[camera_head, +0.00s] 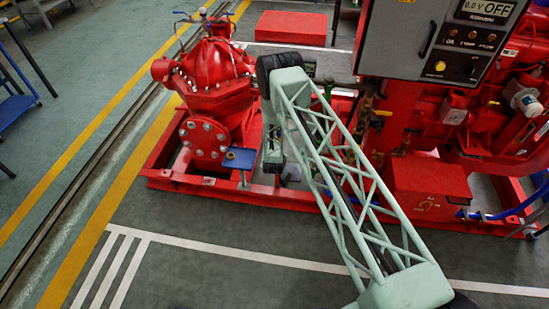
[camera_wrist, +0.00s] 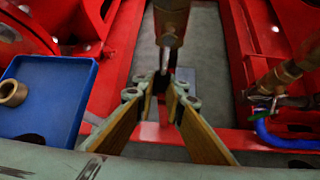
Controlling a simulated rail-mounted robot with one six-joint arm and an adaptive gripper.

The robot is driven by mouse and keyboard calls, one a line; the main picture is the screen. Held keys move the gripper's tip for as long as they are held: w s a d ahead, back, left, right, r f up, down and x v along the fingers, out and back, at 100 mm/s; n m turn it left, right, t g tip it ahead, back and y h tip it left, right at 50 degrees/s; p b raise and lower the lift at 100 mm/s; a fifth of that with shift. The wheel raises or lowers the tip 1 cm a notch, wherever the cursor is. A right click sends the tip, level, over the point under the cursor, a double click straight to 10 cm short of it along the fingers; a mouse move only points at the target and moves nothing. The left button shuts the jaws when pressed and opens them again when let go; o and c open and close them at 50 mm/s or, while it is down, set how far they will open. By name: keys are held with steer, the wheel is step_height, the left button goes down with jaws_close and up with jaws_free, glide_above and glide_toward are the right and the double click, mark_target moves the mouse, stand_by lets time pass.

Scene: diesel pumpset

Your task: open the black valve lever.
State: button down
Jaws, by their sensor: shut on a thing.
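In the wrist view, a brass valve body (camera_wrist: 172,18) hangs at top centre, with a grey metal part below it. The black valve lever (camera_wrist: 161,82) shows as a small dark piece just under it, mostly hidden between the fingertips. My gripper (camera_wrist: 163,92) reaches up from the bottom of the wrist view, its two yellow-brown fingers converging on the lever and shut on it. How far the lever is turned cannot be told. In the head view, my arm covers the valve, and the lever cannot be made out there.
A blue tray (camera_wrist: 45,98) with a brass ring (camera_wrist: 12,92) lies left of my gripper. Red frame beams flank the valve. The red pump (camera_head: 212,80) and grey control panel (camera_head: 425,40) stand nearby.

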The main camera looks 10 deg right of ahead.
steer(key=c, duration=2.6)
jaws_free()
steer(key=shift+c, duration=0.2)
steer(key=shift+r, duration=0.1)
steer(key=v, duration=1.2)
steer(key=shift+d, duration=0.1)
steer(key=shift+c, duration=0.4)
